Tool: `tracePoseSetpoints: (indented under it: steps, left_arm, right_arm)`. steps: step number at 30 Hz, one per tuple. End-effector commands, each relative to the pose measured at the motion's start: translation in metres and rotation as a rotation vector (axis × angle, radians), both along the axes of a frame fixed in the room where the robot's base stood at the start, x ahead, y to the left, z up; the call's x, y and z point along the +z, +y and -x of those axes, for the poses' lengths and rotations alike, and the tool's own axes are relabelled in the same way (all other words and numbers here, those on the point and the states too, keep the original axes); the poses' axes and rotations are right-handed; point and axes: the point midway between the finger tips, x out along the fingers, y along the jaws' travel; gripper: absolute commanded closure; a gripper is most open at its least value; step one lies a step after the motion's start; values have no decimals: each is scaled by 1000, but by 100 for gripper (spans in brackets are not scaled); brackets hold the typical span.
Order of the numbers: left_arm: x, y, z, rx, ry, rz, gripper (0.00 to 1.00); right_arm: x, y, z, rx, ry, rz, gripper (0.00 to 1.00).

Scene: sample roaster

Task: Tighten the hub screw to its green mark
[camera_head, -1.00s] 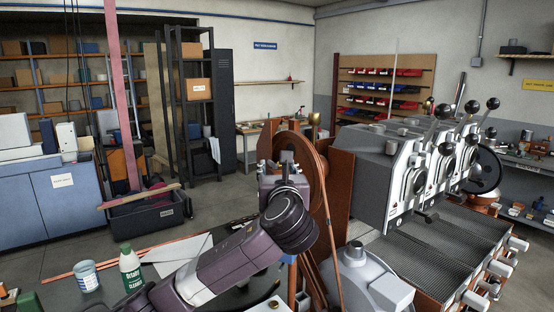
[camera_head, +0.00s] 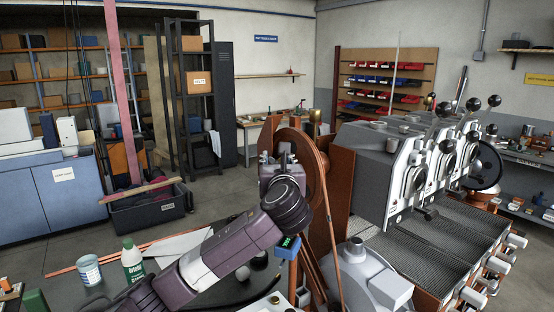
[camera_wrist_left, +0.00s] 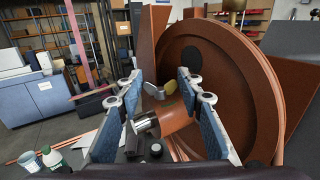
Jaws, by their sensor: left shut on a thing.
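My left gripper (camera_head: 281,163) is at the left face of the large brown wheel (camera_head: 313,168). In the left wrist view, the gripper's two blue-padded fingers (camera_wrist_left: 160,88) reach toward the wheel's copper hub (camera_wrist_left: 178,112). A small winged screw head (camera_wrist_left: 155,91), part grey and part gold, sits between the fingertips at the hub, and the gripper is shut on it. A silver cylinder (camera_wrist_left: 146,123) sticks out of the hub just below. A small greenish trace shows on the hub, too small to read. In the head view my forearm and the gripper hide the screw. My right gripper is not in view.
A grey machine with several levers (camera_head: 385,165) stands right of the wheel, above a grated tray (camera_head: 440,245). A green-and-white bottle (camera_head: 132,262) and a tin (camera_head: 89,270) stand on the dark bench at lower left. A small green display (camera_head: 288,242) is just below my wrist.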

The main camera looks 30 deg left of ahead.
Motion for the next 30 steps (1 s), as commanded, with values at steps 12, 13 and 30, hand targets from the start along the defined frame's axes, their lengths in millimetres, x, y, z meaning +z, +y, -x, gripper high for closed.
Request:
tracePoseSetpoints:
  steps: [12,13,30]
  left_arm:
    - [3,4,2,-110,3,-4,90]
    - [4,4,3,-130,3,-5,90]
    - [3,13,4,-607,8,-2,90]
  right_arm:
    - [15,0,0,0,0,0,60]
    - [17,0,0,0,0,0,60]
    - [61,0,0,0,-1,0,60]
